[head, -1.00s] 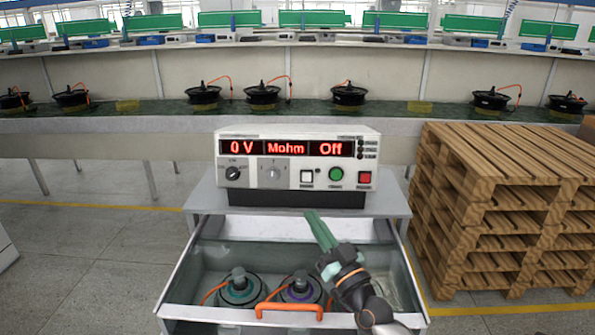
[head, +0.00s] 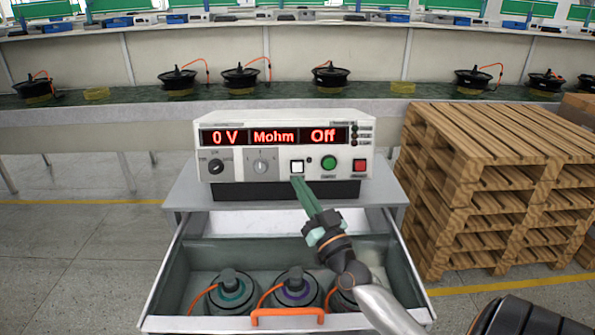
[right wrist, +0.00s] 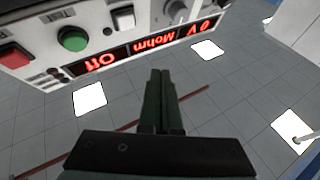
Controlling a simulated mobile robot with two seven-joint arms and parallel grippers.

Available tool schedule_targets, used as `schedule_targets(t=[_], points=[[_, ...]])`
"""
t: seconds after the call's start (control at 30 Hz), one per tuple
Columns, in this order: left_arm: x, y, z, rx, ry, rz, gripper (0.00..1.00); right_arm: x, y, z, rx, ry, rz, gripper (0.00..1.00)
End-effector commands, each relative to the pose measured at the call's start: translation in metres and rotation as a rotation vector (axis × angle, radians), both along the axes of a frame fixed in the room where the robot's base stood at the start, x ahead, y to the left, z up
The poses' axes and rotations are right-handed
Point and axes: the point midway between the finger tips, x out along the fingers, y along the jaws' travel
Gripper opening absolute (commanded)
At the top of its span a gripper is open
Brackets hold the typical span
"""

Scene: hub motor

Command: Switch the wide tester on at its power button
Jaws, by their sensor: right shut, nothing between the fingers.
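The wide tester (head: 230,180) is a white box with red displays reading "0 V", "Mohm" and "Off" in the head view. Its front carries a white square button (head: 297,166), a green round button (head: 329,162), a red square button (head: 360,165) and two knobs. My right gripper (head: 296,180) is shut and empty, its green fingertips just below the white button. The right wrist view shows the white button (right wrist: 122,19) beyond and left of the fingertips (right wrist: 160,72); I cannot tell any contact. My left gripper is not in view.
Wooden pallets (head: 500,180) are stacked at right. Behind, a long bench (head: 110,115) carries black hub motors. Floor at left is clear.

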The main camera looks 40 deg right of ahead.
Motion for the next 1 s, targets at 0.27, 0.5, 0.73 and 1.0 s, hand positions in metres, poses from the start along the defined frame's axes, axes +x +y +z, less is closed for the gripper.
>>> schedule_targets(t=[0.27, 0.5, 0.73, 1.0], points=[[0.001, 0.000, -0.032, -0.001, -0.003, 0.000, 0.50, 0.030, -0.026, -0.014, -0.003, -0.003, -0.003, 0.00], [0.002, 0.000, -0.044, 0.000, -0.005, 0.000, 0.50, 0.048, -0.041, -0.017, -0.003, -0.001, -0.001, 0.00], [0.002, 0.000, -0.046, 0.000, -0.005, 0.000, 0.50, 0.053, -0.045, -0.017, -0.001, -0.001, -0.001, 0.00], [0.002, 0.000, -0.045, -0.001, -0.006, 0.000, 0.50, 0.053, -0.045, -0.017, -0.001, -0.001, -0.001, 0.00]])
